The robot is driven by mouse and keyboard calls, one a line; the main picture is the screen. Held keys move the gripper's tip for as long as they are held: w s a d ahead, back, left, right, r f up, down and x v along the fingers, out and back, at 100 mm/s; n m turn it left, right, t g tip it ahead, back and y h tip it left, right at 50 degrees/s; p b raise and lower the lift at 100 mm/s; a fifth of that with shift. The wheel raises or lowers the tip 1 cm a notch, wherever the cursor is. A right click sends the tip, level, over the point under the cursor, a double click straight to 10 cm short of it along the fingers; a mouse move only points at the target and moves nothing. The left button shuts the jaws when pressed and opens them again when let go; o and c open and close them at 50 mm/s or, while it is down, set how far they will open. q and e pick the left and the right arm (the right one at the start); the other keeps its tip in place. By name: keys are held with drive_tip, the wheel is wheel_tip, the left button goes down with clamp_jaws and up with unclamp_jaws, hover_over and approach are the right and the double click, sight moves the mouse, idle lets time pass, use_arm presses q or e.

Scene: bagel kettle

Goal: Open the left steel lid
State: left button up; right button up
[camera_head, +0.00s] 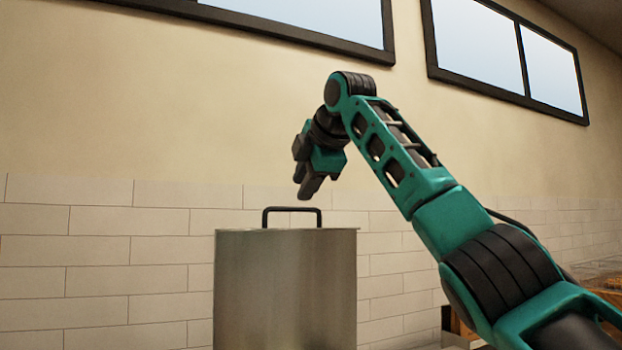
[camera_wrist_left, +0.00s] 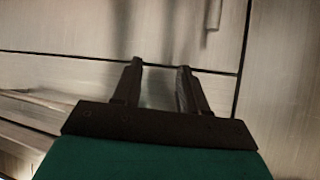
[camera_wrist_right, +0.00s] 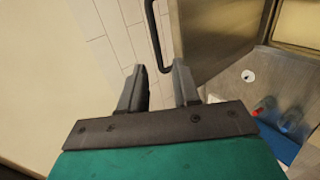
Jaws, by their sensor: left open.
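The steel lid (camera_head: 285,290) shows in the head view as an upright flat steel panel, with a dark bar handle (camera_head: 292,210) rising above its top edge. My right gripper (camera_head: 306,190) hangs just above the handle, apart from it, fingers pointing down. In the right wrist view its fingers (camera_wrist_right: 160,70) are spread with nothing between them; the handle (camera_wrist_right: 156,40) runs beyond them beside the steel panel (camera_wrist_right: 215,35). My left gripper (camera_wrist_left: 158,68) is open and empty in front of steel panels (camera_wrist_left: 60,30); it is out of the head view.
A tiled wall (camera_head: 100,250) stands behind the lid, with windows (camera_head: 480,45) above. In the right wrist view, a steel surface (camera_wrist_right: 225,80) lies lower right, with a red object (camera_wrist_right: 262,106) and a blue one (camera_wrist_right: 280,145). Brown items (camera_head: 612,298) sit at the right.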

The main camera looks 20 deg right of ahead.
drive_tip(key=shift+v, duration=1.75)
